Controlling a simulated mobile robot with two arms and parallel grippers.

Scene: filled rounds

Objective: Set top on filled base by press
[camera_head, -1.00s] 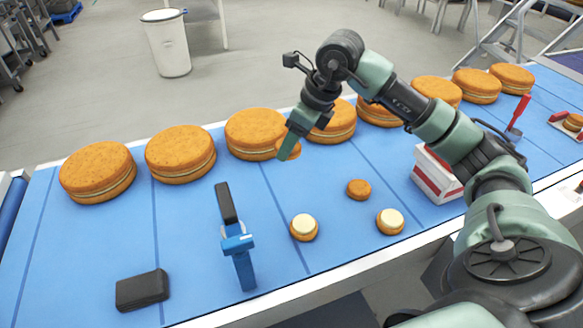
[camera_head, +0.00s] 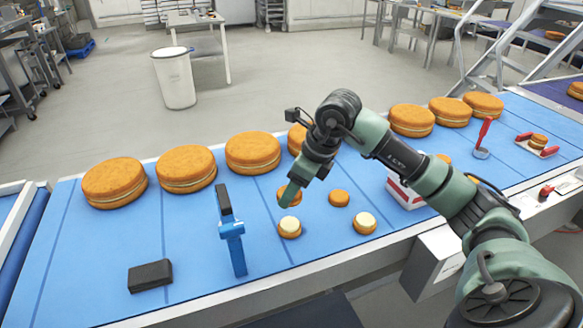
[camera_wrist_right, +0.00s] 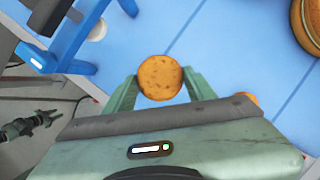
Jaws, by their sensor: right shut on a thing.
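My right gripper (camera_head: 287,192) is shut on a small round golden top (camera_head: 291,199). The wrist view also shows this top (camera_wrist_right: 160,77) between the two fingers. In the head view the top appears just behind and above a filled base (camera_head: 289,228) with pale cream on it; a gap shows between them. A second filled base (camera_head: 364,223) stands to the right. A loose small round (camera_head: 339,198) lies behind and between the two bases. A blue stand with a black upper part (camera_head: 231,232), perhaps the press, is left of the nearer base. My left gripper is not in view.
Large filled rounds (camera_head: 187,168) line the back of the blue belt (camera_head: 90,265). A black block (camera_head: 150,275) lies front left. A red and white box (camera_head: 403,193), a red-handled tool (camera_head: 482,143) and a red-ended tray (camera_head: 535,149) are to the right.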

